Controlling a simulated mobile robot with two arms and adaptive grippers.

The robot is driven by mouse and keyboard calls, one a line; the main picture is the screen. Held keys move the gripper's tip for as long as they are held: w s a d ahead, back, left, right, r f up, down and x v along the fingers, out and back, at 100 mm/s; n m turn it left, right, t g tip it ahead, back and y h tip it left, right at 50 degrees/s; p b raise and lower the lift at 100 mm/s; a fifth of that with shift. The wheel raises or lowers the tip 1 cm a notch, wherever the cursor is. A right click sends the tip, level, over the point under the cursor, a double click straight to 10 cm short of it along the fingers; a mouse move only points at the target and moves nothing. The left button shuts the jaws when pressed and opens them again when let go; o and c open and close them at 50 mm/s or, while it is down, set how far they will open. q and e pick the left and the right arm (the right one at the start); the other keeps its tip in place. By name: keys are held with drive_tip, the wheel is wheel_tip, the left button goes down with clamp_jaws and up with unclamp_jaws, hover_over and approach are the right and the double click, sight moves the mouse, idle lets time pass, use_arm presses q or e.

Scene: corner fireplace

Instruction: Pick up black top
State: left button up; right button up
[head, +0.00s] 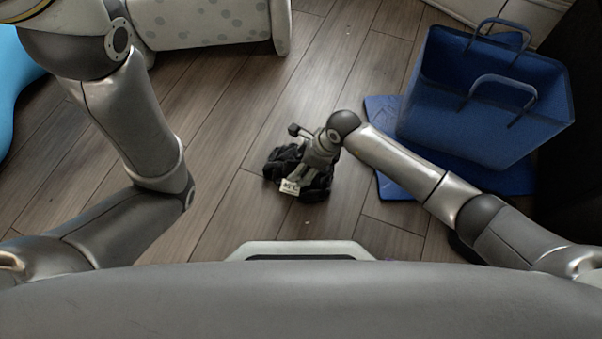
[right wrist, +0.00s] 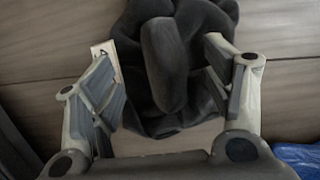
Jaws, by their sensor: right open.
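The black top (head: 275,168) lies crumpled on the wooden floor in the middle of the head view. In the right wrist view, the black top (right wrist: 165,65) shows as dark bunched folds, with one thick fold standing between the fingers. My right gripper (right wrist: 168,85) is open, with a finger on each side of this fold. In the head view my right gripper (head: 293,187) is over the top and hides part of it. I cannot tell whether the fingers touch the cloth. My left gripper is out of view; only my left arm shows.
A blue bag (head: 480,100) with two handles stands at the right on a flat blue piece (head: 395,190). A pale dotted piece of furniture (head: 205,22) is at the top. A bright blue object (head: 15,85) is at the left edge. Bare floor surrounds the top.

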drive_tip(key=shift+f, duration=0.1)
clamp_jaws()
idle(0.5)
